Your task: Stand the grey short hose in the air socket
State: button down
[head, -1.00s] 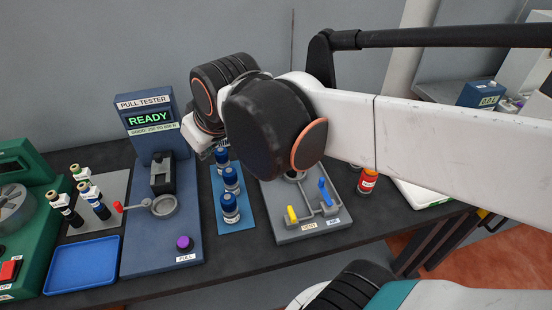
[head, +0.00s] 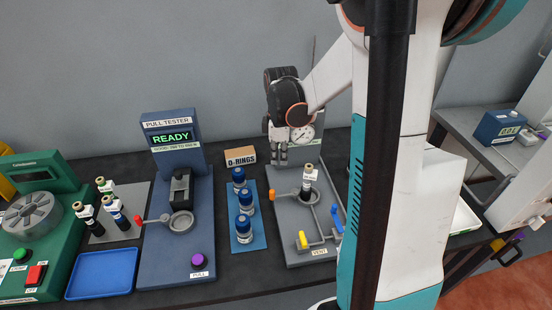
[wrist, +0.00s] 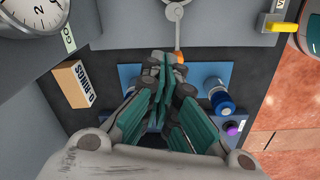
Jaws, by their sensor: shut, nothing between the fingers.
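A short hose (head: 308,187) with a dark body, a pale label and a tan top stands upright in the clamp ring of the grey air fixture (head: 290,249). I cannot tell its colour name or how deep it sits. More such hoses stand on the grey mat at the left, one at the back (head: 106,188) and two in front (head: 88,219). My gripper (head: 278,158) is shut and empty, behind and left of the standing hose and apart from it. In the wrist view my gripper (wrist: 163,62) has its fingers together, beside the fixture's orange knob (wrist: 179,57).
The pull tester (head: 180,240) reads READY. Blue-capped bottles (head: 244,228) stand on a blue mat beside the fixture. An O-RINGS box (head: 240,156) and a gauge (head: 302,133) are behind. A blue tray (head: 102,274) is empty. My arm hides the right side.

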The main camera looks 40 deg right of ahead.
jog(key=f, duration=0.1)
jog(key=b, duration=0.3)
send_near(300, 196)
jog(key=w+a+f, duration=0.1)
jog(key=w+a, duration=0.1)
jog(key=w+a+f, duration=0.2)
jog(key=shift+w+a+f, duration=0.15)
jog(key=shift+w+a, duration=0.05)
jog(key=shift+w, duration=0.05)
jog(key=s+d, duration=0.2)
jog(key=shift+s+d+r, duration=0.15)
jog(key=shift+d+r, duration=0.1)
jog(key=shift+d, duration=0.05)
jog(key=shift+s+d, duration=0.15)
jog(key=shift+d, duration=0.1)
jog(key=shift+s+d+b, duration=0.4)
jog(key=shift+s+d, duration=0.3)
jog(key=shift+d, duration=0.15)
